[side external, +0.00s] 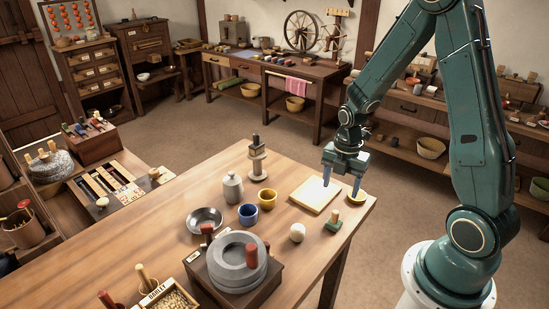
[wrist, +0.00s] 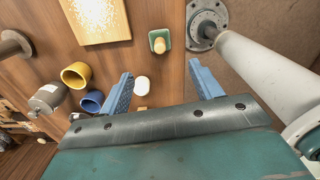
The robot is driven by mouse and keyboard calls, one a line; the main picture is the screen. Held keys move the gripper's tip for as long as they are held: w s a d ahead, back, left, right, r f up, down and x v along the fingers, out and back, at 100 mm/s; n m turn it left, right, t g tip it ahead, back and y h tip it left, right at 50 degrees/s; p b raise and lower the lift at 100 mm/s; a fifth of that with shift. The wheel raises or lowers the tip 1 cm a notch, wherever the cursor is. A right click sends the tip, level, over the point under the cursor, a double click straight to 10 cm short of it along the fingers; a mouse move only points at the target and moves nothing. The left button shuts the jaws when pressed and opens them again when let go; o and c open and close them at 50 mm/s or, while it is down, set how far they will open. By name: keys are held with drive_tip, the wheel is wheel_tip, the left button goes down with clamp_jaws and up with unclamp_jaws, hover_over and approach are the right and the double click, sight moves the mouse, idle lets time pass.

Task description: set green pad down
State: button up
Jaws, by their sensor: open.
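The green pad (side external: 333,226) stands upright on the wooden table, near the right edge, with a pale wooden knob on top. It also shows in the wrist view (wrist: 164,26), apart from my fingers and beyond them.
A white rounded piece (side external: 297,232) stands left of the pad. A yellow cup (side external: 267,201), a blue cup (side external: 248,215), a grey jar (side external: 232,187) and a metal dish (side external: 204,221) stand farther left. A stone quern (side external: 230,263) stands in front. Bare wood shows around the pad.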

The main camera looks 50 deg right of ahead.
drive_tip(key=s+a+r+m+t, duration=0.1)
drive_tip(key=a+r+m, duration=0.25)
drive_tip(key=r, duration=0.35)
drive_tip(key=s+a+r+m+t, duration=0.1)
drive_tip(key=a+r+m+t, duration=0.15)
drive_tip(key=r+m, duration=0.35)
drive_tip(key=s+a+r+m+t, duration=0.2)
drive_tip(key=s+a+r+m, duration=0.4)
drive_tip(key=s+r+m, duration=0.4)
drive_tip(key=shift+s+a+r, duration=0.25)
drive_tip(key=shift+s+r, duration=0.05)
drive_tip(key=shift+s, duration=0.1)
drive_tip(key=shift+o, duration=0.3)
